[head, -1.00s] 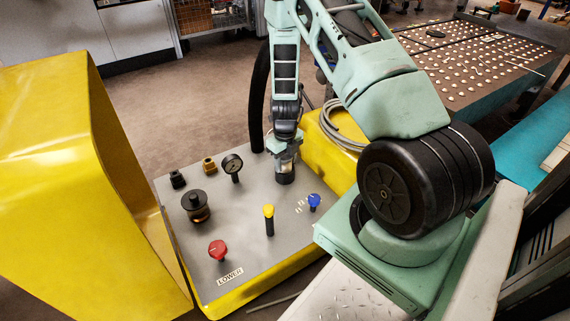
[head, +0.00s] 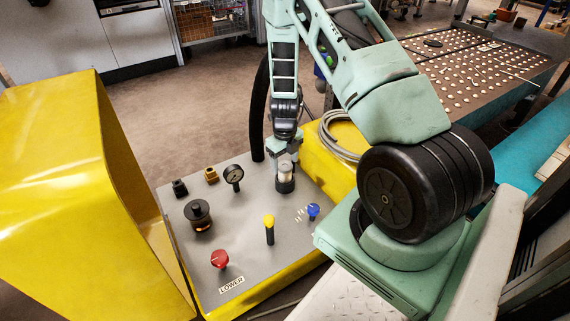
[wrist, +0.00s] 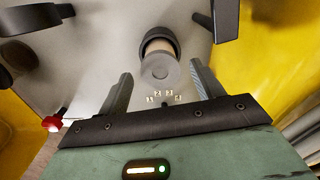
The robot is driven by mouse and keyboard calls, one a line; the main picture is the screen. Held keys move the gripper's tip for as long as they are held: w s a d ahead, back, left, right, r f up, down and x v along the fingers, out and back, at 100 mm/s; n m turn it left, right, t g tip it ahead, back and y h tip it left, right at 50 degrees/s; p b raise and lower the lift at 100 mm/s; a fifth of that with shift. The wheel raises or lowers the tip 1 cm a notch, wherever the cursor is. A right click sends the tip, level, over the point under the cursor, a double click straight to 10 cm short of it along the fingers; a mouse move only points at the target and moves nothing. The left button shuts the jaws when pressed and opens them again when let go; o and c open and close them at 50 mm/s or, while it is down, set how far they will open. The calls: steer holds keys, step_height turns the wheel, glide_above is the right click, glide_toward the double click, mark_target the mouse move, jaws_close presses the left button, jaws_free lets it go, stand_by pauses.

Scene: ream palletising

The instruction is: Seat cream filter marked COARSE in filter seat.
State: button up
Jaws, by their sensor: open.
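The cream filter (head: 285,171) stands upright in the black cup-shaped filter seat (head: 285,186) on the grey panel, with its lower part hidden inside the cup. In the wrist view the filter (wrist: 160,68) shows its grey end cap, a cream band, and the dark seat (wrist: 157,34) around its far end. No COARSE marking is legible. My gripper (head: 285,150) is open and empty, just above and behind the filter in the head view. In the wrist view the fingers of my gripper (wrist: 161,72) stand apart on either side of the cap, with gaps.
The grey panel (head: 245,215) also carries a gauge (head: 233,175), a black knob (head: 198,213), a red knob (head: 220,259), a yellow-topped lever (head: 269,228) and a blue knob (head: 313,211). A yellow housing (head: 60,180) rises at left; a coiled hose (head: 340,138) lies behind right.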

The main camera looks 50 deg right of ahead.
step_height(320, 180, up, 7)
steer(key=p, duration=0.3)
steer(key=shift+r, duration=0.15)
steer(key=a+r+n+y, duration=0.1)
steer(key=a+r+n, duration=0.45)
steer(key=a, duration=0.25)
steer(key=s+a+r+n, duration=0.1)
steer(key=a+r+n, duration=0.3)
steer(key=a+n, duration=0.35)
steer(key=a+r+n+y, duration=0.1)
steer(key=a+r+n, duration=0.4)
steer(key=a, duration=0.3)
steer(key=s+a+r+n, duration=0.3)
steer(key=s+a+n, duration=0.1)
steer(key=s+n, duration=0.3)
steer(key=s+a+r+n+h, duration=0.1)
steer(key=s+a+r+n, duration=0.3)
steer(key=s+n, duration=0.3)
steer(key=s+a+r+n, duration=0.3)
steer(key=s+n, duration=0.4)
steer(key=n, duration=0.6)
steer(key=shift+s+a+r, duration=0.15)
steer(key=shift+a+r, duration=0.25)
steer(key=shift+a, duration=0.25)
steer(key=shift+r+p, duration=0.1)
steer(key=shift+p, duration=0.25)
